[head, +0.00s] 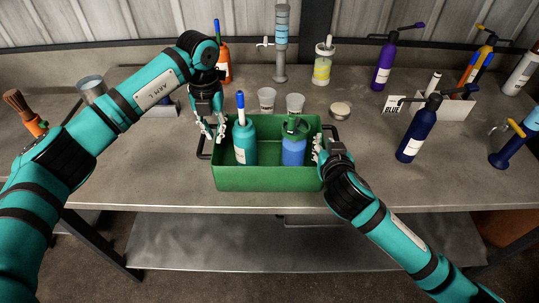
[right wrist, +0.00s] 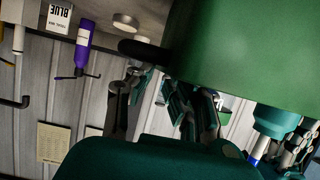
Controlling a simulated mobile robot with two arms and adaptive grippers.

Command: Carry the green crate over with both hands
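The green crate (head: 265,178) stands near the table's front edge with a dark handle at each end. Inside are a teal bottle with a blue-tipped stick (head: 243,140) and a blue bottle with a green top (head: 293,145). My left gripper (head: 213,132) points down by the left handle (head: 203,150), fingers apart, with no grip on it visible. My right gripper (head: 318,150) is at the crate's right end. In the right wrist view its fingers (right wrist: 160,108) are spread, with the crate wall (right wrist: 250,55) and dark handle (right wrist: 145,52) beyond them.
Two clear cups (head: 267,99) and a round tin (head: 340,110) stand behind the crate. A dark blue bottle (head: 415,135) and a white box (head: 445,105) are to the right. A metal cup (head: 92,88) is at left. The front right tabletop is mostly clear.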

